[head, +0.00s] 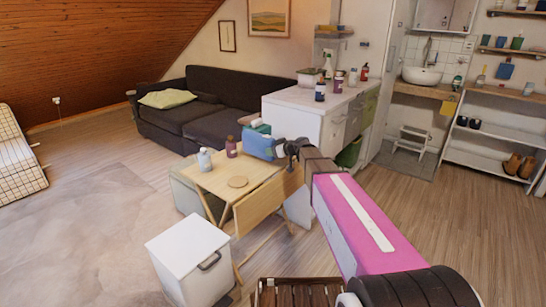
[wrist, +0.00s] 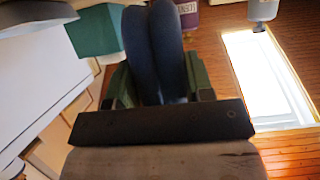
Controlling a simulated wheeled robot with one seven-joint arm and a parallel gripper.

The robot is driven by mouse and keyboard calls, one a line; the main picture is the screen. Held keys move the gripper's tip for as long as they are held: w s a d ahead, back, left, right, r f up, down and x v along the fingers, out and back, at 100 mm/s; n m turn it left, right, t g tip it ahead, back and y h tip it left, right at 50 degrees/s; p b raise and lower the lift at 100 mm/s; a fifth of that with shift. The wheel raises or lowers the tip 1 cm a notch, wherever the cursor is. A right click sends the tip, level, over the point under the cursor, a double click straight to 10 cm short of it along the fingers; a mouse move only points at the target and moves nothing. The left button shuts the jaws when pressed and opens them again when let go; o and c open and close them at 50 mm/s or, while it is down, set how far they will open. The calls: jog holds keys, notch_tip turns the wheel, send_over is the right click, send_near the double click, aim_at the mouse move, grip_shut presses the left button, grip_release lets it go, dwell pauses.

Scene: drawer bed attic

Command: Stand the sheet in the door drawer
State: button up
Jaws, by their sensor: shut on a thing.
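A blue folded cloth, which looks like the sheet (head: 259,145), is held above the back edge of the small wooden table. My gripper (head: 279,148) is shut on it. In the wrist view the sheet (wrist: 168,50) shows as dark blue-grey folds between the two fingers of my gripper (wrist: 160,88). A white cabinet (head: 292,125) stands behind the table, with grey and green drawer fronts (head: 369,106) on its right side. A green bin-like shape (head: 348,152) shows low there. I cannot tell which drawer is the door drawer. My arm hides part of the cabinet's lower side.
The wooden table (head: 212,181) holds a white bottle (head: 205,161), a purple bottle (head: 231,147) and a round coaster (head: 237,182). A white box (head: 187,248) stands before it. A slatted crate (head: 300,292) is at the bottom. The floor at left and right is mostly free.

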jog(key=shift+f, duration=1.4)
jog(key=o, duration=1.1)
jog(key=shift+f, duration=0.1)
jog(key=shift+o, duration=0.2)
